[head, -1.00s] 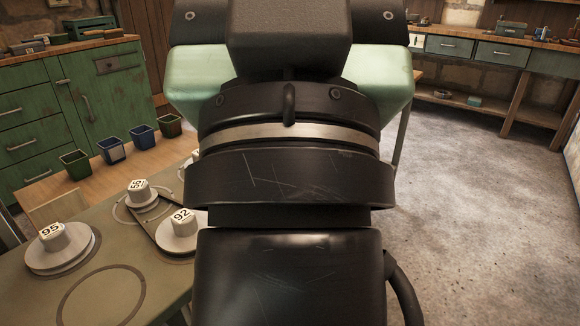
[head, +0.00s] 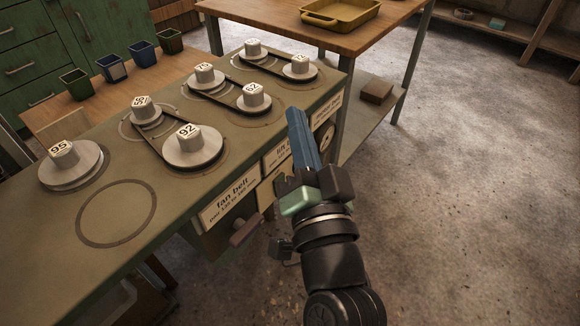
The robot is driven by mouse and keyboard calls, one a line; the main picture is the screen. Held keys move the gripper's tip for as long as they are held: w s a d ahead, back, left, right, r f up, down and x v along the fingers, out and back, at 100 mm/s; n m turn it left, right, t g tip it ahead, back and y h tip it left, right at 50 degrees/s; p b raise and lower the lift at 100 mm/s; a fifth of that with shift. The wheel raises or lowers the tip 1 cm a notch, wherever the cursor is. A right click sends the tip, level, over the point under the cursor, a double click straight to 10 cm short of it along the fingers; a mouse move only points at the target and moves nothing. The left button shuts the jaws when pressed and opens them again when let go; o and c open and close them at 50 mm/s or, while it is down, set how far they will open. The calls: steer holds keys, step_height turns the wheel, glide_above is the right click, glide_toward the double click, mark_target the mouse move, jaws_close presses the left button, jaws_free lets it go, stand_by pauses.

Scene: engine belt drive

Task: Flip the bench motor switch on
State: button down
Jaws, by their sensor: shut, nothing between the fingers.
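The bench (head: 60,215) carries numbered pulleys on its top, and labels run along its front face. I cannot clearly make out the motor switch. A round pale fitting with a dark centre (head: 327,138) sits at the right end of the front face, too small to identify. A dull purple handle-like piece (head: 247,229) sticks out below the fan belt label (head: 230,201). My gripper (head: 296,114), with long blue fingers, is shut and empty. In the picture it overlaps the bench's front edge near the right end; whether it touches is unclear. It hides part of the front labels.
Pulleys marked 95 (head: 70,165) and 92 (head: 191,147) stand on the bench top, with several others joined by belts. Small bins (head: 111,68) stand behind. A wooden table (head: 270,18) with a yellow tray (head: 340,14) is beyond. The concrete floor at right is clear.

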steer(key=s+d+f+m+g, duration=0.1)
steer(key=s+f+m, duration=0.3)
steer(key=f, duration=0.6)
steer(key=s+d+f+m+g+h, duration=0.1)
steer(key=s+f+m, duration=0.3)
steer(key=f, duration=0.7)
steer(key=shift+s+d+f+m+g+h+p, duration=0.15)
steer(key=shift+s+d+m+g+h+p, duration=0.15)
steer(key=shift+d+m+g, duration=0.45)
steer(key=shift+w, duration=0.1)
steer(key=w+a+f+p, duration=0.1)
steer(key=w+a, duration=0.4)
steer(key=w, duration=0.7)
steer(key=shift+f, duration=0.25)
